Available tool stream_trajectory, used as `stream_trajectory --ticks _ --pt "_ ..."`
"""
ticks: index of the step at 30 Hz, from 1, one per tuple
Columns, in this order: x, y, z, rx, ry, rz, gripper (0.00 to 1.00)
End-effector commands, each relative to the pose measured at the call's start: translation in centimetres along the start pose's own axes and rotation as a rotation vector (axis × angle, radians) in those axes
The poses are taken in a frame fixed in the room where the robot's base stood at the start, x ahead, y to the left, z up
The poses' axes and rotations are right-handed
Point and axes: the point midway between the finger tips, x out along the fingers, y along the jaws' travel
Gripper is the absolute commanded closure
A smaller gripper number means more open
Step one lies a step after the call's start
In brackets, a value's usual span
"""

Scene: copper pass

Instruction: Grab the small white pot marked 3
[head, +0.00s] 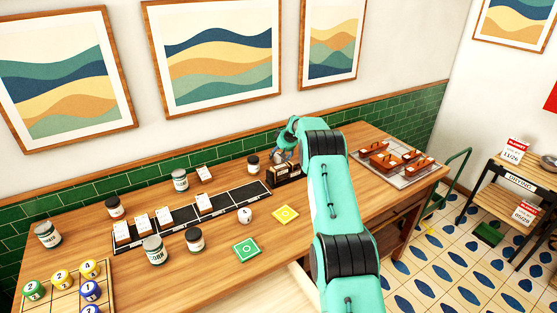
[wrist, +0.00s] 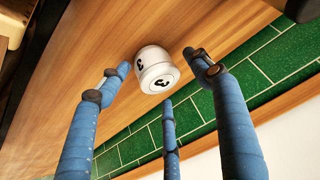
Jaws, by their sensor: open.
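The small white pot marked 3 (wrist: 156,70) sits near the back of the wooden table, close to the green tile wall, in the wrist view. Its mark shows on the lid and on the side. My gripper (wrist: 160,76) is open, with its blue fingers spread around the pot and gaps between them and it. In the head view my gripper (head: 286,142) is at the back of the table, and I cannot clearly make out the pot there.
A dark wooden holder (head: 286,175) stands just in front of my gripper. Another small white pot (head: 245,215) stands near a yellow tile (head: 285,214) and a green tile (head: 246,250). The green tiled wall (wrist: 285,70) is close behind.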

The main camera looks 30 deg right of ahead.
Motion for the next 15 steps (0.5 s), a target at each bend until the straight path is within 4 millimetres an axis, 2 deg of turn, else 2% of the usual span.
stream_trajectory --ticks 6,8,13,15 --pt "-0.01 0.01 0.0 0.0 0.0 0.0 0.36" --pt "-0.01 0.01 0.0 0.0 0.0 0.0 0.46" --pt "-0.01 0.01 0.0 0.0 0.0 0.0 0.8" --pt "-0.06 0.02 -0.06 0.0 0.001 0.0 0.84"
